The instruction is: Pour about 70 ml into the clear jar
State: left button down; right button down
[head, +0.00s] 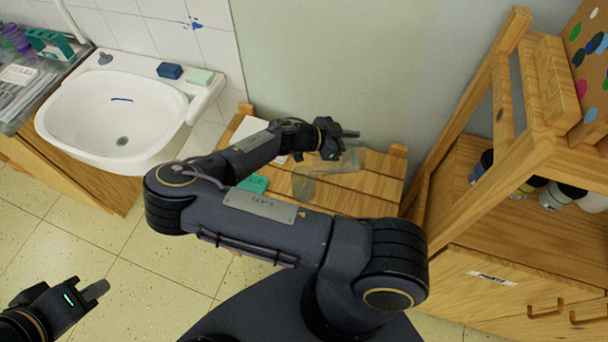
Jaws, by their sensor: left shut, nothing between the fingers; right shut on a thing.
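A clear jar (303,184) stands on the small slatted wooden table (375,188), partly hidden by my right arm. My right gripper (350,140) is over the table and shut on a clear see-through vessel (352,159), which looks tilted. The vessel is to the right of the jar and a little further back. Its rim, and any liquid in it or in the jar, cannot be made out. My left gripper (97,290) is shut and empty above the floor at the lower left.
A teal object (253,184) and a white sheet-like thing (249,130) lie on the table's left part. A white sink (60,125) is at the left. A wooden shelf (480,225) with several paint bottles stands close at the right. The wall is right behind the table.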

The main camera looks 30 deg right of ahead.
jog(key=shift+a+r+h, duration=0.3)
dwell(0.7)
jog(key=shift+w+a, duration=0.15)
jog(key=shift+a, duration=0.05)
dwell(0.3)
jog(key=shift+r, duration=0.15)
jog(key=d+f+y, duration=0.1)
jog(key=f, duration=0.1)
jog(key=s+d+f+y+b, duration=0.1)
jog(key=d+f+y, duration=0.1)
jog(key=shift+d+t+y, duration=0.2)
jog(key=shift+t+y, duration=0.1)
jog(key=shift+t, duration=0.1)
jog(key=shift+d+f+t+y+p, duration=0.15)
jog(key=shift+d+t+y+p, duration=0.2)
jog(key=shift+y, duration=0.25)
jog(key=shift+d, duration=0.1)
dwell(1.1)
